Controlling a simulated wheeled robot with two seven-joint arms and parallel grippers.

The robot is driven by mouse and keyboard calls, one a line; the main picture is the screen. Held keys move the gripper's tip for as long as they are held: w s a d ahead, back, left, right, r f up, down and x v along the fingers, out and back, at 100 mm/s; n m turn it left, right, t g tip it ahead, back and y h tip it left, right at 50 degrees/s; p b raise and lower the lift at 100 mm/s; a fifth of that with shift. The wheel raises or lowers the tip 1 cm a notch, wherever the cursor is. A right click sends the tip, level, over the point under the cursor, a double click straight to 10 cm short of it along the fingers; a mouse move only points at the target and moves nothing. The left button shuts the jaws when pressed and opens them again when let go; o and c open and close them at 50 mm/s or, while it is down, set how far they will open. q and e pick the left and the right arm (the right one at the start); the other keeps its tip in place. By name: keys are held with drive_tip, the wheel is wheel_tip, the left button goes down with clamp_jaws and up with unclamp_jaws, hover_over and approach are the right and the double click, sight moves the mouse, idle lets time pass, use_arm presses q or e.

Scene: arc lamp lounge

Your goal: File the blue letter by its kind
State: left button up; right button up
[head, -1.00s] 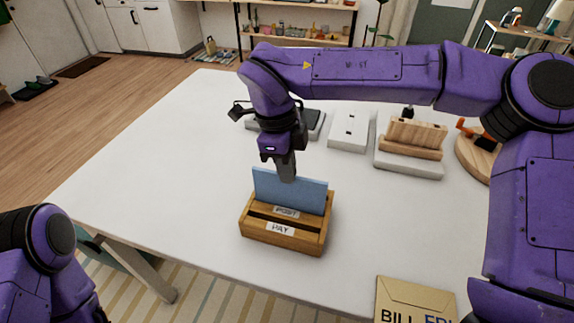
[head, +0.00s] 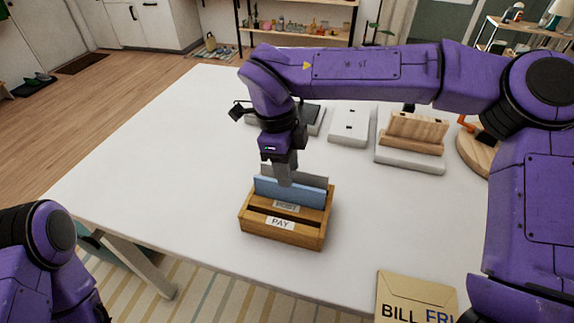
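The blue letter (head: 298,194) stands in the rear slot of a wooden letter rack (head: 300,236), behind the POST label (head: 286,207). Its lower part is hidden in the rack. My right gripper (head: 285,181) comes down from above, with its fingers shut on the letter's top edge. The front slot, behind the PAY label (head: 280,223), shows no letter. A grey upright panel or sheet (head: 315,180) shows just behind the blue letter; I cannot tell which it is. My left gripper is out of view; only part of that arm shows at lower left.
A tan card reading BILL and part of another word (head: 415,292) is at the table's front edge. A wooden stand on a pale base (head: 416,131), a white block (head: 349,127) and a round wooden base (head: 475,152) stand behind. The left tabletop (head: 160,165) is clear.

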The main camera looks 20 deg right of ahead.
wheel_tip(320, 180, up, 10)
drive_tip(key=a, duration=0.1)
drive_tip(key=shift+w+a+r, duration=0.15)
drive_tip(key=shift+w, duration=0.3)
